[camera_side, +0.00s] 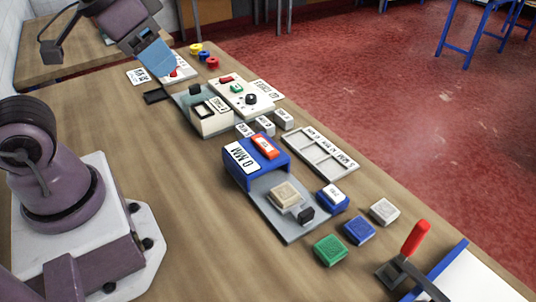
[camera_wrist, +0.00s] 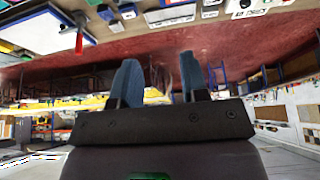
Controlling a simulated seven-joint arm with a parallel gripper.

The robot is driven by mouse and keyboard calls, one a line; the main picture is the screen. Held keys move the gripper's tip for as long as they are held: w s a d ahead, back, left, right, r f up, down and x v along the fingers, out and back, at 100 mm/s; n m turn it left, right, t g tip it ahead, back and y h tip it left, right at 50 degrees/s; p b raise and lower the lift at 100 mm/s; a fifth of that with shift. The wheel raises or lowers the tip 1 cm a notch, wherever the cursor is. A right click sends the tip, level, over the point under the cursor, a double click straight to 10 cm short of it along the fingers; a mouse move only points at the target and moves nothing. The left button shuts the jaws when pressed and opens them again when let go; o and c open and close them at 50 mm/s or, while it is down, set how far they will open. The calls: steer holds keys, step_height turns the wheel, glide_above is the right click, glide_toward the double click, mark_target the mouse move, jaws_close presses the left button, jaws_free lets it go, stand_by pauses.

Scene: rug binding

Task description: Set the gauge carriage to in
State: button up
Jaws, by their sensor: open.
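My gripper (camera_side: 157,58) is at the upper left in the side view, above the far end of the bench. In the wrist view its two blue fingers (camera_wrist: 160,78) stand apart with nothing between them. A blue block (camera_side: 243,157) with a white "0 MM" label and an orange piece (camera_side: 265,146) on top sits at the middle of the bench. A grey plate (camera_side: 287,229) runs from it toward the front, with a beige block (camera_side: 286,194) and a black knob (camera_side: 306,214) on it. I cannot tell which part is the gauge carriage, and no "in" mark is readable.
A white labelled box (camera_side: 212,119) and a white control panel (camera_side: 242,99) stand beyond the blue block. A slotted tray (camera_side: 320,158) lies to its right. Green (camera_side: 330,250) and blue (camera_side: 359,230) blocks and a red-handled tool (camera_side: 415,239) are near the front.

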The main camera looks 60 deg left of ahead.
steer(key=shift+s+r, duration=0.15)
steer(key=shift+r, duration=0.1)
steer(key=c, duration=0.4)
steer(key=shift+w+d+f+m+g, duration=0.3)
steer(key=shift+d+f, duration=0.1)
steer(key=shift+f, duration=0.15)
steer(key=shift+w+d+f+m+g, duration=0.25)
steer(key=shift+d+f, duration=0.15)
steer(key=shift+f, duration=0.1)
jaws_close()
steer(key=w+d+f+m+g+y, duration=0.2)
steer(key=w+d+f+m, duration=0.5)
steer(key=d+f, duration=0.35)
steer(key=w+d+f+m+g+y, duration=0.25)
steer(key=w+d+f+m, duration=0.55)
steer(key=d, duration=0.4)
steer(key=m, duration=0.2)
glide_toward(307, 224)
steer(key=f, duration=0.1)
steer(key=d+f, duration=0.2)
steer(key=f, duration=0.1)
steer(key=shift+s+d, duration=0.1)
steer(key=shift+s, duration=0.1)
steer(key=a, duration=0.3)
steer(key=shift+f, duration=0.2)
steer(key=shift+a, duration=0.55)
